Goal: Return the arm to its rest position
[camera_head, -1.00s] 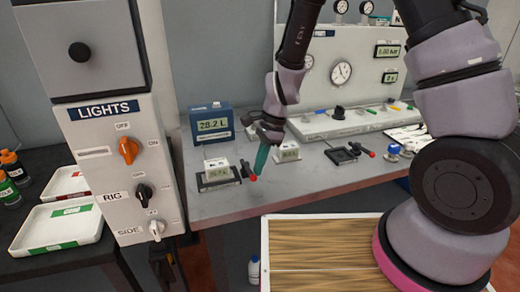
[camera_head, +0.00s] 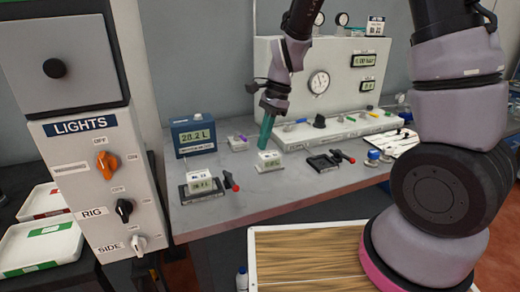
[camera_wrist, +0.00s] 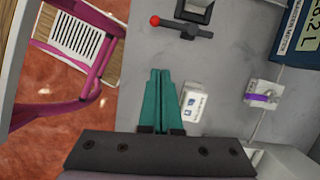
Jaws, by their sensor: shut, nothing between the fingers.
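My gripper (camera_head: 266,130) is above the grey bench (camera_head: 300,197), its teal fingers pointing down. In the wrist view the teal fingers (camera_wrist: 159,100) lie together with nothing between them. My arm rises from the pink-ringed base at the right and bends over at the top of the head view. A small white block with a display (camera_head: 269,160) stands on the bench just below the fingertips in the head view; whether they touch it cannot be told. It seems to be the white block beside the fingers (camera_wrist: 194,103) in the wrist view.
A blue meter box (camera_head: 194,136) and a small meter on a black stand with a red-tipped lever (camera_head: 204,188) are left of the gripper. A gauge panel (camera_head: 325,85) stands behind. A light-switch cabinet (camera_head: 105,190) is at the left, with trays (camera_head: 40,246) beside it.

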